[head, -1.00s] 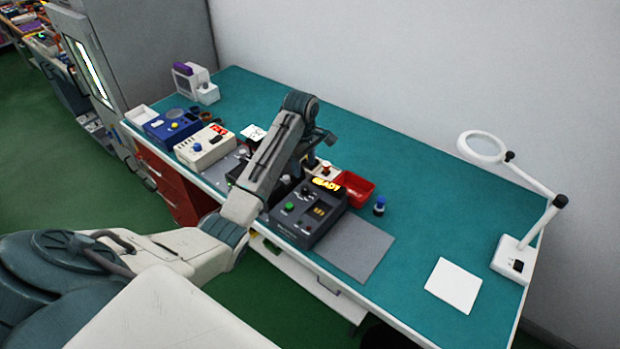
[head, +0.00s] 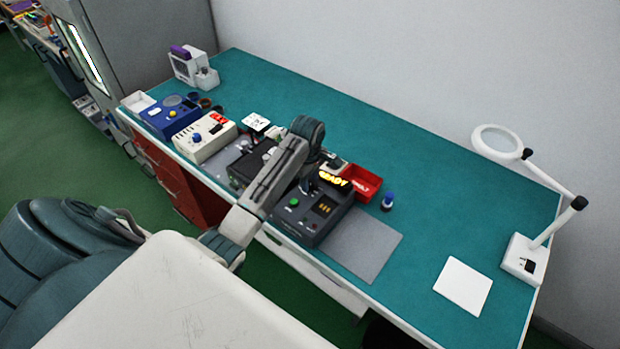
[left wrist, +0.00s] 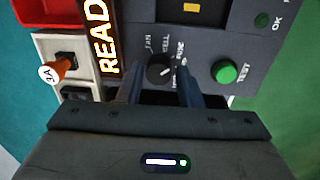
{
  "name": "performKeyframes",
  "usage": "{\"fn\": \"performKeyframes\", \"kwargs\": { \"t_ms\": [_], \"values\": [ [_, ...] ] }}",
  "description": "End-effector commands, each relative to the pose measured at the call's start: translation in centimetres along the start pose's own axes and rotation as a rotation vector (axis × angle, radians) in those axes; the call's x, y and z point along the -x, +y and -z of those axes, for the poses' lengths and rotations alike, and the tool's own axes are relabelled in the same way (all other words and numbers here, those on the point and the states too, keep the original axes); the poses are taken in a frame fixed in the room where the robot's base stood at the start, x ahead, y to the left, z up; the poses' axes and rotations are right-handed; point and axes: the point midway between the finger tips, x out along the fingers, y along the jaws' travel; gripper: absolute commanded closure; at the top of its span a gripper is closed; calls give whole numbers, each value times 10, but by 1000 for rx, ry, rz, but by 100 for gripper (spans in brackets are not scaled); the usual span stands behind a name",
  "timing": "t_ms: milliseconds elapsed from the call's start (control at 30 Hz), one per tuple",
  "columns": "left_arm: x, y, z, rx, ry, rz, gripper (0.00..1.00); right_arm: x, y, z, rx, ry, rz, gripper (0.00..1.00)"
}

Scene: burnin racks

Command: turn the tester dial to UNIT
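The tester (head: 308,232) is a dark grey box near the table's front edge, with a lit yellow READY sign (head: 333,179) and a green TEST button (head: 293,202). In the left wrist view its black dial (left wrist: 159,69) sits among small printed labels; I cannot read for certain which one it points to. My left gripper (head: 309,186) is over the tester face. In the left wrist view the two dark fingers (left wrist: 163,88) are apart, with the dial between or just beyond their tips; I cannot tell whether they touch it. My right gripper is out of view.
A red bin (head: 364,183) and a blue-capped bottle (head: 388,202) are right of the tester. A small holder with an orange part marked 3A (left wrist: 57,70) is beside it. A cream box (head: 206,140) and blue box (head: 168,121) stand left. A grey mat (head: 360,245) lies bare.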

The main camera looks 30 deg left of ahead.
Motion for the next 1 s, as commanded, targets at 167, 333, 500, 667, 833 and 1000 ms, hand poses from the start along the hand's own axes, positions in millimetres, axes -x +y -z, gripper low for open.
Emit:
{"fn": "performKeyframes", "kwargs": {
  "t_ms": [167, 333, 500, 667, 833, 1000],
  "values": [
    [0, 0, 0, 0, 1, 0, 97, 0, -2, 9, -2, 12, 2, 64],
    [0, 0, 1, -7, 1, 1, 97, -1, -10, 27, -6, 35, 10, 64],
    [0, 0, 1, -49, 0, 1, 97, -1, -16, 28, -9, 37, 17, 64],
    [0, 0, 1, -138, -4, 1, 97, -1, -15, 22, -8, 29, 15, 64],
    [0, 0, 2, -278, -10, 1, 97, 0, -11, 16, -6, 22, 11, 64],
    [0, 1, 2, -439, -17, 2, 97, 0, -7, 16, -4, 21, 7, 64]
  ]
}}
